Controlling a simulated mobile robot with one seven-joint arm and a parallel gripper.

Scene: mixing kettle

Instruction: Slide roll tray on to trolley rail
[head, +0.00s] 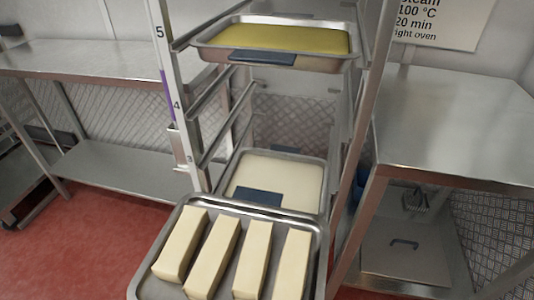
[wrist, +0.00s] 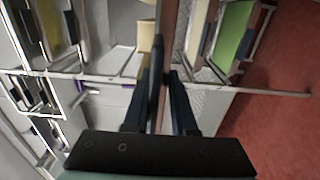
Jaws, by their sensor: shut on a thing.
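The roll tray (head: 310,215) is a shallow metal tray with several long cream rolls (head: 216,258) lying side by side on it. It is low in the head view, in front of the trolley (head: 357,130), which has paired side rails (head: 215,145). The tray's near edge is out of the head frame. My gripper (wrist: 157,78) shows only in the wrist view. Its dark fingers are shut on the roll tray's edge, a thin brownish strip there. A cream roll (wrist: 146,36) shows beside it. I cannot tell whether the tray touches a rail.
A tray of yellow filling (head: 280,40) sits high in the trolley; a tray of white filling (head: 283,172) sits lower, behind the roll tray. Metal tables stand left (head: 80,58) and right (head: 455,125) of the trolley. Red floor (head: 90,240) is clear at left.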

